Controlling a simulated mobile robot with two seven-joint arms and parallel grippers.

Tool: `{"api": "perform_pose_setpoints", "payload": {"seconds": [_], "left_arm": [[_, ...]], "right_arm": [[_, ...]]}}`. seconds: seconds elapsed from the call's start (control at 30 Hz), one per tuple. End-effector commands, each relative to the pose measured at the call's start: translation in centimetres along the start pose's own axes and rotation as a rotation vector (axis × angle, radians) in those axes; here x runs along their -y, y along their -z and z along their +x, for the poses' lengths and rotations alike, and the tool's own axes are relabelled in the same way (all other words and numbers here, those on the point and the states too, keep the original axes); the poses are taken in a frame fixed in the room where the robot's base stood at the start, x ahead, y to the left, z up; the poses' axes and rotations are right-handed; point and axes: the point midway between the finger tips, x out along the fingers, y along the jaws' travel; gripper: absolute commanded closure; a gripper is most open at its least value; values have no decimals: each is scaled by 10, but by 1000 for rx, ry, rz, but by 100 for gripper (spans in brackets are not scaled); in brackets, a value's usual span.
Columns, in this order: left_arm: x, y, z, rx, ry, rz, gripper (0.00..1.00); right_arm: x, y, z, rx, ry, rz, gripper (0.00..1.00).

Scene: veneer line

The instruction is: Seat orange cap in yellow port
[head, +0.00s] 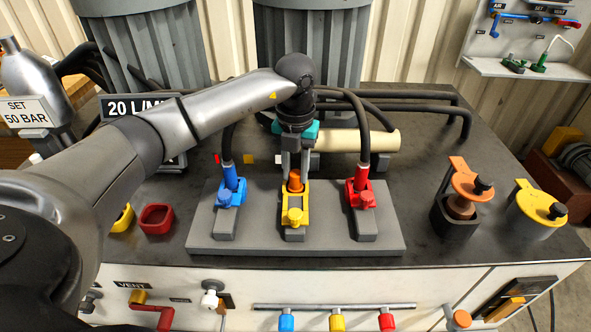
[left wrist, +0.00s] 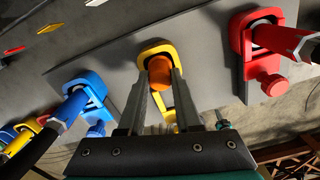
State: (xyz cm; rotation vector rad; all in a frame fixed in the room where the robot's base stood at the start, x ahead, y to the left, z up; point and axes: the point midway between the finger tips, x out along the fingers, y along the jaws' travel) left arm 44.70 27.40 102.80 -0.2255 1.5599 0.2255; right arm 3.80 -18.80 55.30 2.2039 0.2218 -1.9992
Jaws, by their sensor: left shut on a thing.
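The orange cap (head: 295,182) is upright between the fingers of my left gripper (head: 294,172), which is shut on it. The cap is at the yellow port (head: 295,206), the middle one of three on a grey plate (head: 260,240). In the left wrist view the orange cap (left wrist: 159,72) shows between the fingertips (left wrist: 158,76), inside the outline of the yellow port's frame (left wrist: 150,49). I cannot tell how deep the cap sits. The fingers hide part of the port. My right gripper is not in view.
A blue port (head: 230,192) with a hose stands left of the yellow one, and a red port (head: 361,192) with a hose stands right. A beige roll (head: 350,140) lies behind. A red cup (head: 156,218) is at left; orange (head: 470,186) and yellow (head: 540,206) lidded fittings are at right.

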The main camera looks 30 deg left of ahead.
Motion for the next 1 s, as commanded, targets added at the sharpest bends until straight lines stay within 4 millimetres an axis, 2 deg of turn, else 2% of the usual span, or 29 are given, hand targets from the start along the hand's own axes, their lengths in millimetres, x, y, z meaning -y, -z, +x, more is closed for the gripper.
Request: {"api": "perform_pose_setpoints", "payload": {"seconds": [0.3, 0.33, 0.57, 0.87, 1.0], "left_arm": [[0, 0, 3, 1, 0, 0, 100], [0, 0, 2, 1, 0, 0, 64], [0, 0, 2, 0, 0, 0, 38], [0, 0, -1, 1, 0, 0, 38], [0, -1, -16, 4, 2, 0, 38]], "right_arm": [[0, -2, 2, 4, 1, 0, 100], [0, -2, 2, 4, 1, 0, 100], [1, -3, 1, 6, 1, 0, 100], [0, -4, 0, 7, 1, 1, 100], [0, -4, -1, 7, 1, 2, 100]]}}
